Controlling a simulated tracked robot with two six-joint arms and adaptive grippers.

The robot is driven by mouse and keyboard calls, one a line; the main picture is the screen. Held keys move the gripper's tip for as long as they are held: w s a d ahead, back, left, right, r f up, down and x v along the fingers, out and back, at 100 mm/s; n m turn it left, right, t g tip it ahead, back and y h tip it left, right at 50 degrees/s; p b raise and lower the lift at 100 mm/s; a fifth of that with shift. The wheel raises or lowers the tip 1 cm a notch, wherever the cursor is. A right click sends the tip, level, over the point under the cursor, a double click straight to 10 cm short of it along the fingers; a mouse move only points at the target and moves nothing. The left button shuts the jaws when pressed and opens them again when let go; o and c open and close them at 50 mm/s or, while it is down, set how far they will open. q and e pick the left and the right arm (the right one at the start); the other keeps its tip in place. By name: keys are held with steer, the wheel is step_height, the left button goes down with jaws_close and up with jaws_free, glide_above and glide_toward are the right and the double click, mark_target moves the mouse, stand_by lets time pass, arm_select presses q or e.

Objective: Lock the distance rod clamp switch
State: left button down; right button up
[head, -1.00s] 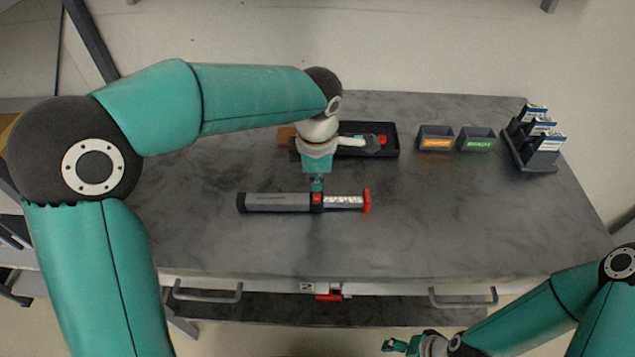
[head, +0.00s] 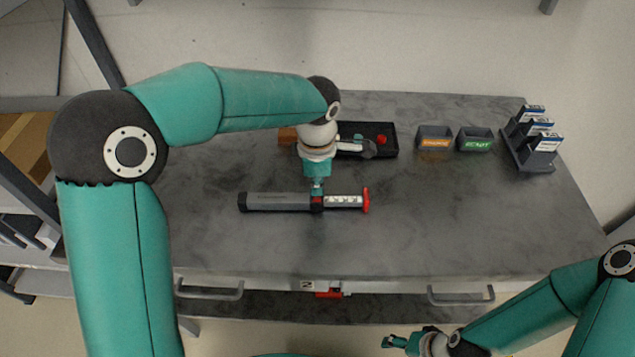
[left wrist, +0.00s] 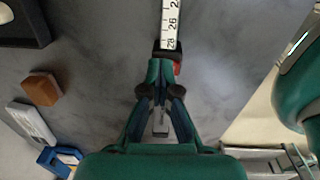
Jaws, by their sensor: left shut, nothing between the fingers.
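The distance rod (head: 278,202) lies flat across the table, with a grey body at left, a numbered scale and a red end at right. Its black clamp with the red switch (head: 317,201) sits mid-rod. My left gripper (head: 318,189) is shut and empty, its tips right at the far side of the clamp. In the left wrist view the shut fingertips (left wrist: 161,64) are against or just over the clamp and partly hide the red switch (left wrist: 177,68). I cannot tell whether they touch. My right gripper (head: 393,343) is off the table's front edge, its fingers unclear.
A black tray (head: 390,152) with a red item stands behind the rod, partly behind my left wrist. Two labelled bins (head: 435,149) and a rack of boxes (head: 528,162) stand at right. Drawer handles (head: 210,292) jut from the front.

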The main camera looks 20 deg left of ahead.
arm_select(q)
steer(key=shift+s+f, duration=0.15)
steer(key=shift+f, duration=0.1)
steer(key=shift+s+d+f+b, duration=0.1)
steer(key=shift+s+d+b, duration=0.05)
steer(key=shift+s+b, duration=0.15)
steer(key=shift+s+d, duration=0.1)
steer(key=shift+s, duration=0.35)
steer(key=r+p, duration=0.2)
steer(key=r, duration=0.1)
steer(key=r+p, duration=0.1)
steer(key=r, duration=0.1)
steer(key=shift+w+r, duration=0.1)
steer(key=shift+w, duration=0.25)
step_height(320, 180, up, 9)
steer(key=w, duration=0.1)
steer(key=shift+a+r+b, duration=0.15)
steer(key=shift+a+b, duration=0.05)
steer(key=shift+b, duration=0.25)
steer(key=shift+r, duration=0.1)
